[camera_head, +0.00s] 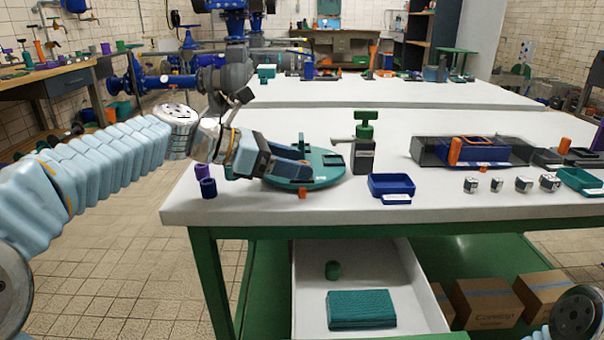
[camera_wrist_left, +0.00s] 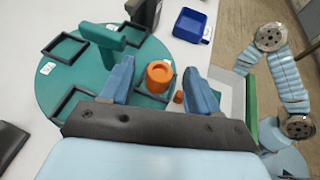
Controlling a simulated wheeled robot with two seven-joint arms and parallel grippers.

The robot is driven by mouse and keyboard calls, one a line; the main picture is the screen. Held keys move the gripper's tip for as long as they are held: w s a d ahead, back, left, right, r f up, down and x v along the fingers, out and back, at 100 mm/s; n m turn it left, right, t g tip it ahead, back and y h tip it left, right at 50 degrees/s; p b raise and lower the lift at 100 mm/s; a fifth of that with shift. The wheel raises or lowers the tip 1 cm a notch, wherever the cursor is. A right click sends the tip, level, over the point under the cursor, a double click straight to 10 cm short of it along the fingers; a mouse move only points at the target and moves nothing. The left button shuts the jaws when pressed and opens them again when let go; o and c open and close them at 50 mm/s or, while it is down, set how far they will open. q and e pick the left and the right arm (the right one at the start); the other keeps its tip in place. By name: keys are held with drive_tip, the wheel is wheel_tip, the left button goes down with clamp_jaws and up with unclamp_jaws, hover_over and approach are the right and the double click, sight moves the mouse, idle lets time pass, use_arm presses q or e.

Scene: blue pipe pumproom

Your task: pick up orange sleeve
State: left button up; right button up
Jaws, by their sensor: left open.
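The orange sleeve (camera_wrist_left: 159,76) stands in a black square frame on the green round turntable (camera_wrist_left: 60,95), in the left wrist view. It lies between the blue fingers of my left gripper (camera_wrist_left: 156,72), with gaps visible on both sides. In the head view my left gripper (camera_head: 292,165) is open low over the turntable (camera_head: 325,180) and hides this sleeve. Another orange upright piece (camera_head: 455,151) stands at the dark tray on the right. My right gripper does not show; only part of my right arm is at the lower right.
The turntable's green handle (camera_wrist_left: 103,38) rises beside the left finger. A dark block with a green valve top (camera_head: 365,130) stands behind, with a blue tray (camera_head: 391,186) to its right. Purple and blue cylinders (camera_head: 208,187) stand near the left edge. An open drawer (camera_head: 310,300) sits below.

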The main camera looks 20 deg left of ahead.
use_arm(q)
drive_tip(key=shift+w+d+f, duration=0.1)
drive_tip(key=shift+w+d, duration=0.05)
drive_tip(key=shift+d, duration=0.1)
clamp_jaws()
